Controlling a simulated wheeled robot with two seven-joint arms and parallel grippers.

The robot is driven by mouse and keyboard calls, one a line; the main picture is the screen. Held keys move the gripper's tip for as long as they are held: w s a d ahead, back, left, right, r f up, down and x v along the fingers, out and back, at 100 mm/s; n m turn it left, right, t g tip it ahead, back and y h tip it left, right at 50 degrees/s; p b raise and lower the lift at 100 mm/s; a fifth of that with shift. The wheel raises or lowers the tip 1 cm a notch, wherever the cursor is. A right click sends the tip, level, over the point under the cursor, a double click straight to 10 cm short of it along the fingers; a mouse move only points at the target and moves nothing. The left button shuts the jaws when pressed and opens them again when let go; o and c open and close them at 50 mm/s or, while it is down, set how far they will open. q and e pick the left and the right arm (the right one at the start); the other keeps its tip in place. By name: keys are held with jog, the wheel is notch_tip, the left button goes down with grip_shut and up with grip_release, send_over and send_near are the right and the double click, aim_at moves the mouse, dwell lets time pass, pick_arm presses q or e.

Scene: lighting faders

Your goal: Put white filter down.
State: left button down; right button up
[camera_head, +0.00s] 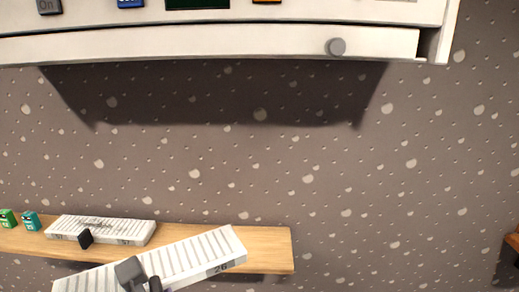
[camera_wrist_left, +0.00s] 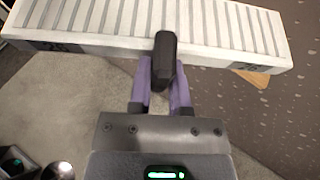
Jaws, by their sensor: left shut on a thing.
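A white ribbed filter marked 26 (camera_head: 205,252) is at the bottom of the head view, tilted up toward the right. It overlaps the front of a wooden shelf (camera_head: 270,240); I cannot tell whether it touches it. In the left wrist view the filter (camera_wrist_left: 225,30) spans the top, with a dark handle (camera_wrist_left: 165,50) on its front. My left gripper (camera_wrist_left: 165,82) is shut on that handle, its purple fingers on either side. A second white filter (camera_head: 115,225) with a black handle lies on the shelf behind. My right gripper is not in view.
Small green (camera_head: 7,218) and teal (camera_head: 31,220) blocks stand at the shelf's left. The shelf's right end is bare. A white console (camera_head: 220,45) with a grey knob (camera_head: 336,47) is at the top. A wooden edge (camera_head: 514,242) shows at far right.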

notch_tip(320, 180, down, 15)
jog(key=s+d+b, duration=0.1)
jog(key=b, duration=1.3)
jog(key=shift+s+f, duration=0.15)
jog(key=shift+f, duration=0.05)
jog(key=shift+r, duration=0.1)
